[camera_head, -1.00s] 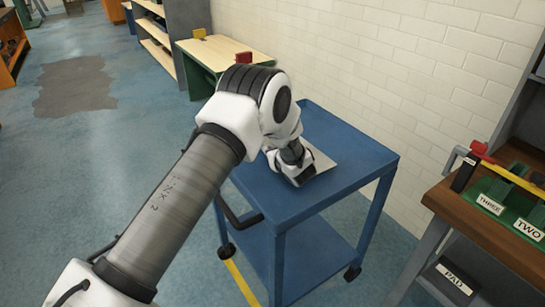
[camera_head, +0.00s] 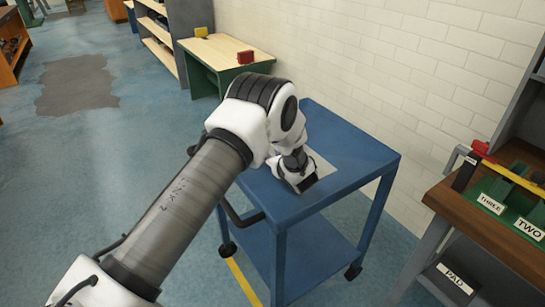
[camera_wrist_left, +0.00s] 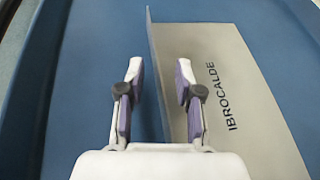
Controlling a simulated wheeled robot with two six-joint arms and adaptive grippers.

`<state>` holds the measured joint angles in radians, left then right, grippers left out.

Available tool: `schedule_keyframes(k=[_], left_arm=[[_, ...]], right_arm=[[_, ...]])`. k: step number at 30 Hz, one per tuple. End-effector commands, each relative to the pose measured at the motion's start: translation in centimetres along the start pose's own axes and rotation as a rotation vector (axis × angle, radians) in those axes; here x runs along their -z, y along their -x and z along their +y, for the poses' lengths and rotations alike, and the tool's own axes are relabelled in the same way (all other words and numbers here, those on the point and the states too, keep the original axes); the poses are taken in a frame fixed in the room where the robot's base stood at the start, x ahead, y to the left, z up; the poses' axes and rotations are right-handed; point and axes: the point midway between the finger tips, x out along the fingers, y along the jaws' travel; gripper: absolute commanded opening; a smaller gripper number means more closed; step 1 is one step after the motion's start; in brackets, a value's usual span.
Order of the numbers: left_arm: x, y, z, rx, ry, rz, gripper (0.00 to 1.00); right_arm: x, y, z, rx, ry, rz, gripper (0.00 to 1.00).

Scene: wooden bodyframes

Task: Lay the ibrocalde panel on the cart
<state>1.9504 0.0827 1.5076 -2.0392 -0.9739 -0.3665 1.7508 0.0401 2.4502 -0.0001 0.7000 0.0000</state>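The ibrocalde panel (camera_wrist_left: 235,85) is a pale grey sheet with "IBROCALDE" printed on it and an upright lip along one edge. It lies on the blue cart top (camera_wrist_left: 90,60). In the head view a corner of the panel (camera_head: 322,166) shows beside my gripper on the cart (camera_head: 350,150). My left gripper (camera_wrist_left: 160,85) is open above the panel, its two fingers on either side of the lip, with gaps visible on both sides. In the head view the left gripper (camera_head: 299,178) points down at the cart top, and its fingertips are hidden. My right gripper is out of view.
A wooden bench (camera_head: 475,225) with green holders labelled THREE and TWO stands at the right. A light wooden table (camera_head: 220,52) stands behind the cart, near the white brick wall (camera_head: 385,50). The blue floor (camera_head: 150,130) at the left is mostly clear.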

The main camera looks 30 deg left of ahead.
Motion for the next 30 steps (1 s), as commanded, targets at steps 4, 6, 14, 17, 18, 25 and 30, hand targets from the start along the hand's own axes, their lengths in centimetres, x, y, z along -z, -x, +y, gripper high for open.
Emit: schedule_keyframes(k=[4,6,14,17,18,25,30], left_arm=[[0.1,3.3,-0.1,0.004,-0.004,-0.001,0.35],[0.0,5.2,-0.1,0.004,-0.004,-0.002,0.35],[0.1,10.6,-0.1,0.002,-0.002,-0.001,0.35],[0.1,11.3,0.0,0.001,-0.001,-0.001,0.35],[0.0,11.4,0.0,0.0,-0.001,-0.001,0.35],[0.1,11.4,0.0,0.0,-0.001,0.0,0.35],[0.1,11.4,0.0,0.0,-0.001,0.0,0.35]], right_arm=[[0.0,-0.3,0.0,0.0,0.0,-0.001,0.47],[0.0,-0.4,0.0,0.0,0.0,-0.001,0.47],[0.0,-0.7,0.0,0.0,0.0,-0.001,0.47],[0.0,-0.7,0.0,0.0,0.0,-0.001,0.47],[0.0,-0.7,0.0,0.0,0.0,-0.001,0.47],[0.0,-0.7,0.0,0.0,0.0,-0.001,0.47],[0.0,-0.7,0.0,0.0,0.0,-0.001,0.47]])
